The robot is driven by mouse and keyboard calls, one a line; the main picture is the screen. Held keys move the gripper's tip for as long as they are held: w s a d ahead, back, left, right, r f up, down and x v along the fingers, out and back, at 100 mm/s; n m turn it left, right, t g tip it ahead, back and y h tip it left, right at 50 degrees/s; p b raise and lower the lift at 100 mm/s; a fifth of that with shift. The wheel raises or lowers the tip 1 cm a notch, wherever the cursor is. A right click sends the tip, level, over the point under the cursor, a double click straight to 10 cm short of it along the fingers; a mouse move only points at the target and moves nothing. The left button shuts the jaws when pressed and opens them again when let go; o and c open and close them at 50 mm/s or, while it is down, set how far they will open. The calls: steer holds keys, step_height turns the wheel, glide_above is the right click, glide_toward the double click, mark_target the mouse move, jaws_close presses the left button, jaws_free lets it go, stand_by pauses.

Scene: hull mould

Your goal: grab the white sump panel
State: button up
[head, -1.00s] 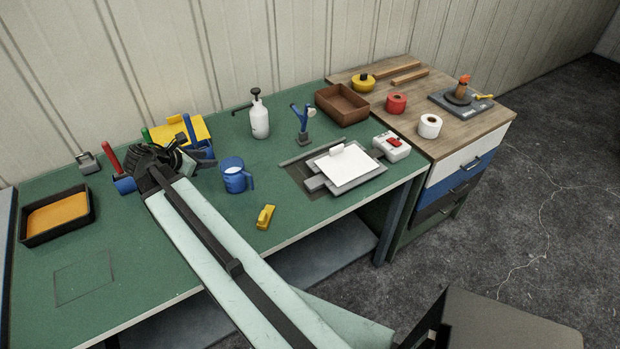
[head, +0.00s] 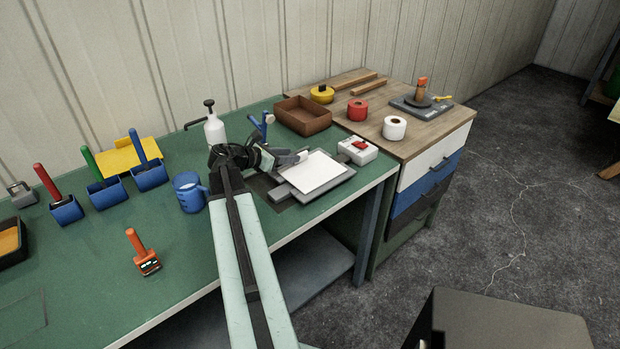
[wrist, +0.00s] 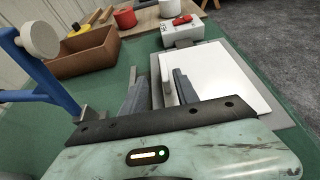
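The white sump panel (head: 315,172) is a flat white sheet lying on a grey plate near the bench's right end. It also shows in the wrist view (wrist: 220,80), with a small upright white tab (wrist: 167,82) at its left edge. My gripper (head: 295,158) is at that left edge. In the wrist view my gripper (wrist: 158,85) has its two grey fingers apart, one on each side of the tab. I cannot tell whether either finger touches it. My gripper hides part of the panel's left edge in the head view.
A blue stand (head: 262,128) and a brown tray (head: 303,116) are close behind my gripper.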

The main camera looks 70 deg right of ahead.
mark_target(312, 169)
steer(key=b+x, duration=0.1)
steer(key=x, duration=0.4)
steer(key=shift+s+a+b, duration=0.15)
steer(key=shift+s+b, duration=0.15)
steer(key=shift+b, duration=0.05)
steer(key=shift+r, duration=0.1)
jaws_close()
stand_by(0.8)
